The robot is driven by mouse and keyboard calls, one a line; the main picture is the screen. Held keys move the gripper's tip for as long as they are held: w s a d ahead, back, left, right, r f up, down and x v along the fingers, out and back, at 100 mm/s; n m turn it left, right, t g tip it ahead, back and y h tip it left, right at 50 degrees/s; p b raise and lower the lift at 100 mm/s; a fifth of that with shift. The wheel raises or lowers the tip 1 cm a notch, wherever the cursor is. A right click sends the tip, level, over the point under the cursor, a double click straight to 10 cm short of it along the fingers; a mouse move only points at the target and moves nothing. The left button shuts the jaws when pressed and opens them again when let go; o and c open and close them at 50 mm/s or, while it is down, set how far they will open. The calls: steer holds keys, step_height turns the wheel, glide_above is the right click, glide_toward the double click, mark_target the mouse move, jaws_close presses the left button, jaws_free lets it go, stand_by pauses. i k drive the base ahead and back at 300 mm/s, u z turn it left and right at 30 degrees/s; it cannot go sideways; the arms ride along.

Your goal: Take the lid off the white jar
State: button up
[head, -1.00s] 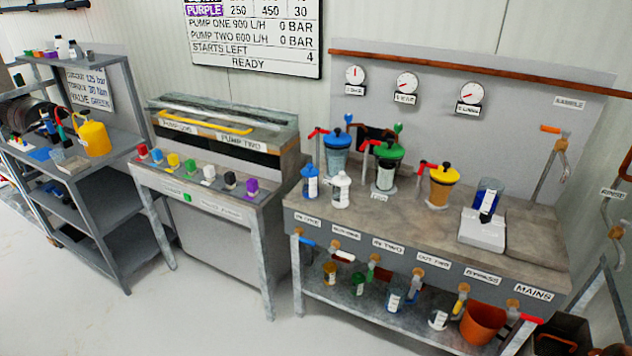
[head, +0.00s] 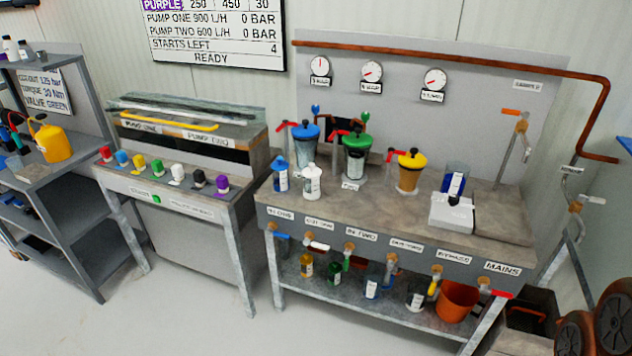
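A small white jar or bottle (head: 312,182) with a white top stands upright on the right-hand bench, near its front left edge. Its top appears to be on; fine detail is too small to tell. A similar bottle with a blue cap (head: 280,175) stands just to its left. My gripper is not in view.
Behind the jar stand canisters with a blue lid (head: 305,131), a green lid (head: 355,142) and a yellow lid (head: 411,160). A white scale (head: 452,213) is at right. Valves line the bench front (head: 370,250). Coloured knobs top the pump console (head: 178,176). Grey floor (head: 190,310) is clear in front.

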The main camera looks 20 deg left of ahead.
mark_target(311, 171)
steer(key=k, duration=0.6)
steer(key=u, duration=0.6)
steer(key=i, duration=0.75)
steer(key=u, duration=1.05)
steer(key=i, duration=1.2)
steer(key=u, duration=0.2)
